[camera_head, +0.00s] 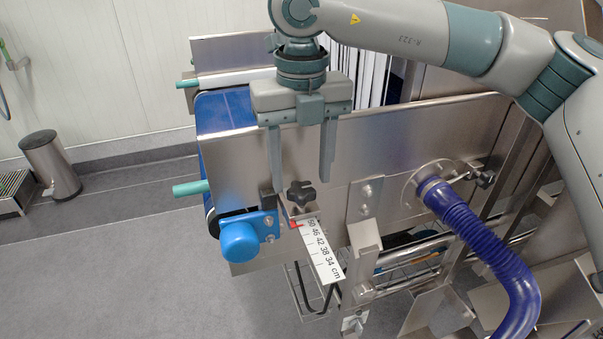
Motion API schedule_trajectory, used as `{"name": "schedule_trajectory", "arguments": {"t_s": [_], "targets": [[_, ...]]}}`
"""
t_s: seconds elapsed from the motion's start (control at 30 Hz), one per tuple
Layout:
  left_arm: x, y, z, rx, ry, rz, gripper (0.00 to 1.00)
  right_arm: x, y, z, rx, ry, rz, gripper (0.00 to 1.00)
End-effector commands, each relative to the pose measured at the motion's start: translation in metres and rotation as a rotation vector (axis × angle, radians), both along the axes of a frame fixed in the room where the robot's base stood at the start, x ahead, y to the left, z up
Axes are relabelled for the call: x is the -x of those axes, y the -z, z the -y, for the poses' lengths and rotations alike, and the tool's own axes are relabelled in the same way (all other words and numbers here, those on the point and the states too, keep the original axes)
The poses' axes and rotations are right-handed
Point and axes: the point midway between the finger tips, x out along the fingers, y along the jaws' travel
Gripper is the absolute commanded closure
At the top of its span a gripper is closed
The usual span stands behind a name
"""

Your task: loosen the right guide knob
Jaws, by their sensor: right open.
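The guide knob, a black star-shaped knob (301,194), sits on the near steel side of the conveyor, above a white scale (322,252) marked in cm. A red pointer (296,225) lies near the scale's upper end. My right gripper (302,183) hangs from above with its two fingers pointing down, one to the left and one to the right of the knob. It is open and holds nothing. I cannot tell whether the fingers reach the knob's depth. My left gripper is not in view.
A round blue part (240,241) juts out left of the scale. A blue ribbed hose (481,236) runs down on the right. The blue conveyor belt (228,110) lies behind the steel side plate. A steel bin (50,165) stands on the open floor at left.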

Motion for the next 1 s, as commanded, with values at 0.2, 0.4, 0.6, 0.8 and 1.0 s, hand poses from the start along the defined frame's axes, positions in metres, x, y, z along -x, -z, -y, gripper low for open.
{"name": "schedule_trajectory", "arguments": {"t_s": [0.2,0.4,0.6,0.8,1.0], "targets": [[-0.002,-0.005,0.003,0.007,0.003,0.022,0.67,0.000,0.018,0.000,0.000,-0.001,0.000,0.49],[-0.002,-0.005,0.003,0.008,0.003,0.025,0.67,0.000,0.021,0.000,0.000,0.000,0.000,0.49],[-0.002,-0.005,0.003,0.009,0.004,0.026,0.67,0.000,0.021,0.000,0.000,0.000,0.000,0.56],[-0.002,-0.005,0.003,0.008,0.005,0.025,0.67,0.000,0.021,0.000,0.000,0.000,0.000,0.90],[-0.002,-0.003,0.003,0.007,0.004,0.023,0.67,0.000,0.022,0.000,0.000,-0.008,0.001,0.90]]}}
